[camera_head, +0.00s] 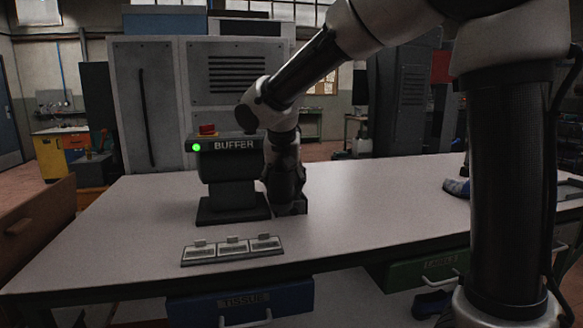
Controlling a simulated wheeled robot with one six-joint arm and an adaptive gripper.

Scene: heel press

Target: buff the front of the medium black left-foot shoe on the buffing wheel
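The buffer (228,175) stands on the left part of the table, with a lit green light and a red button on top. Its wheel cannot be made out. My arm reaches down to the right side of the buffer. My gripper (287,195) points down there, close beside the machine and low over the table. The gripper is dark and partly merges with the buffer's shape, so its fingers are unclear.
A strip with three small labelled stands (232,249) lies in front of the buffer. A blue-grey item (457,187) lies at the table's right. The table's middle (385,205) is clear.

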